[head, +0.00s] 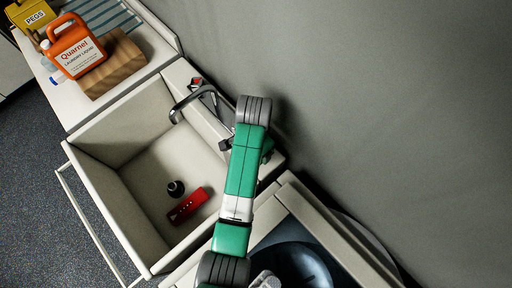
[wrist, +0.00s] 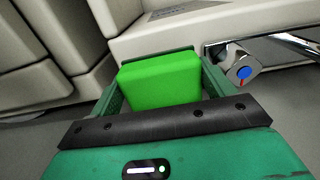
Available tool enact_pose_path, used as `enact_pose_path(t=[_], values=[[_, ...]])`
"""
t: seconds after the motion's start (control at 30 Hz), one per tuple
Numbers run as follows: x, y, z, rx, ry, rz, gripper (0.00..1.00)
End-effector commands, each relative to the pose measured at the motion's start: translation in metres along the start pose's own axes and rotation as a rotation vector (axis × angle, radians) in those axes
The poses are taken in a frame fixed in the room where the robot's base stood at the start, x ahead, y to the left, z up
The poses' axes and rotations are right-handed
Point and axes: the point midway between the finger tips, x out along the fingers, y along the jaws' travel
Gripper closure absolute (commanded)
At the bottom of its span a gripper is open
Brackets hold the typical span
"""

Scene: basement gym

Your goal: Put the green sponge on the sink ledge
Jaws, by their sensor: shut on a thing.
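The green sponge (wrist: 160,82) is a bright green block between the two dark green fingers of my gripper (wrist: 163,68) in the wrist view. My gripper is shut on it. The pale sink ledge (head: 180,76) runs along the wall behind the basin in the head view. A pale ledge surface (wrist: 135,42) shows just beyond the sponge in the wrist view; I cannot tell whether the sponge touches it. In the head view my arm reaches over the ledge's right part and hides the sponge and most of the gripper.
A chrome tap (head: 190,98) stands on the ledge; a tap knob (wrist: 240,73) is close right of my gripper. A red object (head: 187,206) and a dark round piece (head: 175,188) are in the basin. An orange laundry jug (head: 75,48) stands on the left counter.

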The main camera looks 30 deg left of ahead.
Motion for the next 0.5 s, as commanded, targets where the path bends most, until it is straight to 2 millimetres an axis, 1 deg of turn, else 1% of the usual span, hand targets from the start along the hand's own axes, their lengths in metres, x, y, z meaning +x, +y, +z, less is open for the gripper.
enact_pose_path(t=[0.07, 0.17, 0.33, 0.4, 0.5], values=[[0.0, 0.0, -0.005, 0.0, 0.0, 0.0, 0.4], [0.002, 0.0, -0.006, -0.001, 0.0, 0.0, 0.4], [0.028, 0.001, -0.005, -0.001, -0.002, 0.002, 0.4], [0.034, 0.0, -0.005, -0.001, 0.0, 0.001, 0.4], [0.036, 0.0, -0.005, -0.001, 0.0, 0.0, 0.4]])
